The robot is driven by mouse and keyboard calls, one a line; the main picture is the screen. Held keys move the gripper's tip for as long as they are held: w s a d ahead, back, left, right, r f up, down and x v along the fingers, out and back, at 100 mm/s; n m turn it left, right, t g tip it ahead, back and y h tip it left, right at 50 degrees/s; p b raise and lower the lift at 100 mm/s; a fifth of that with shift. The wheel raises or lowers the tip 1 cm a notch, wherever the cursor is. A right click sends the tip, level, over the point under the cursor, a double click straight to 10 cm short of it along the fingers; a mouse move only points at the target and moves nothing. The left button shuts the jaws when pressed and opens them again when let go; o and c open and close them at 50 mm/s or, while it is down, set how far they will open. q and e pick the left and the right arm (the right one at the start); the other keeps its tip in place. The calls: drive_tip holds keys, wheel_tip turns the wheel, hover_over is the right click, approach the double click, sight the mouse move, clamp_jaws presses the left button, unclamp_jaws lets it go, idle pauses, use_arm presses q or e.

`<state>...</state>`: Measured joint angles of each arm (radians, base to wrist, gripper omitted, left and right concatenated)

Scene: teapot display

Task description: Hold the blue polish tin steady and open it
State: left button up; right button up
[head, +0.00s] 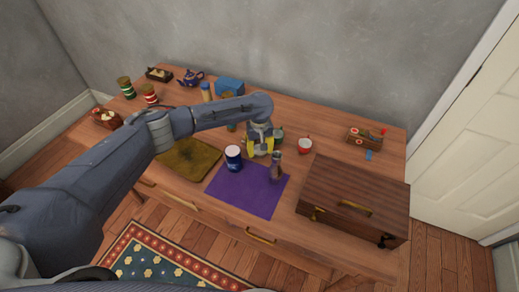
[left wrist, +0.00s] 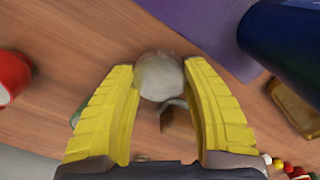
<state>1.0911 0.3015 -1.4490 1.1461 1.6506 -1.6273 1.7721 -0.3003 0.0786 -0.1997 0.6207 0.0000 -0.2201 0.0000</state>
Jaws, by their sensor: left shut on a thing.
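The blue polish tin (head: 233,160) stands upright at the back left edge of the purple mat, with a pale top. It also shows as a dark blue cylinder at the upper right of the left wrist view (left wrist: 285,42). My left gripper (head: 260,150) is just right of the tin, apart from it. Its yellow fingers (left wrist: 162,85) are closed on a pale, round, greyish thing (left wrist: 160,76) at the fingertips; I cannot tell what it is. My right gripper is not in view.
A brown bottle (head: 276,168) stands on the purple mat (head: 240,200). A red and white cup (head: 305,146) and a large wooden chest (head: 352,200) are to the right. An olive-brown mat (head: 190,160) lies left. A teapot (head: 190,78) and blue box (head: 229,87) are behind.

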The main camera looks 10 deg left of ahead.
use_arm(q)
drive_tip(key=shift+f, duration=0.1)
drive_tip(key=o, duration=1.3)
drive_tip(key=shift+c, duration=0.2)
